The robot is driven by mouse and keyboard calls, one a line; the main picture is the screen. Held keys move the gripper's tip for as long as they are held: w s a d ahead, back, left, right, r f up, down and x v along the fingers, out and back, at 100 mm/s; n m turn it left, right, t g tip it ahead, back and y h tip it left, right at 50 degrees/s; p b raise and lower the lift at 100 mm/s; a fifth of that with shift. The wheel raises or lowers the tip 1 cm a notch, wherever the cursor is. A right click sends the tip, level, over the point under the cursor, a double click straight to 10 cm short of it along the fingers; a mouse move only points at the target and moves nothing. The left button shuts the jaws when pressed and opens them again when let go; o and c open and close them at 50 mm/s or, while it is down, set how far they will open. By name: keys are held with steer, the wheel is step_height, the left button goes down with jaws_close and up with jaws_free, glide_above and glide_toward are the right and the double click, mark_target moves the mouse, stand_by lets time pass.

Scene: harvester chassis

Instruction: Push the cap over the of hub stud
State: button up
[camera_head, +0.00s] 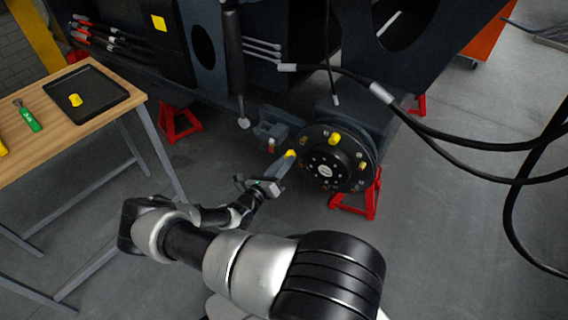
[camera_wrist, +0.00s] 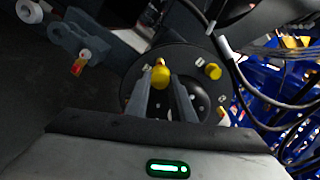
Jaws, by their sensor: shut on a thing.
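My gripper (camera_head: 287,157) is shut on a yellow cap (camera_head: 291,153), which sits at its fingertips just left of the round black wheel hub (camera_head: 321,171). In the wrist view the held cap (camera_wrist: 160,77) shows between the two fingertips, in front of the hub disc (camera_wrist: 144,62). Another yellow cap (camera_head: 335,138) sits at the top of the hub, and a smaller yellow piece (camera_head: 362,165) shows at its right. The cap at the hub also shows in the wrist view (camera_wrist: 213,71). I cannot tell whether the held cap touches a stud.
Red stands (camera_head: 371,200) support the dark chassis. Black hoses (camera_head: 440,138) hang right of the hub. A bracket (camera_head: 272,130) is left of the hub. A wooden table at left bears a black tray (camera_head: 107,97) with a yellow cap (camera_head: 75,100) and a green-handled tool (camera_head: 31,121).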

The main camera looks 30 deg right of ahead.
mark_target(302, 141)
steer(key=shift+b+x, duration=0.65)
steer(key=shift+x, duration=2.4)
steer(key=shift+d, duration=0.1)
steer(key=shift+b+x, duration=0.45)
steer(key=shift+x, duration=1)
steer(key=shift+w+d, duration=0.1)
steer(key=shift+d, duration=0.05)
steer(key=o, duration=0.9)
steer(key=shift+c, duration=0.2)
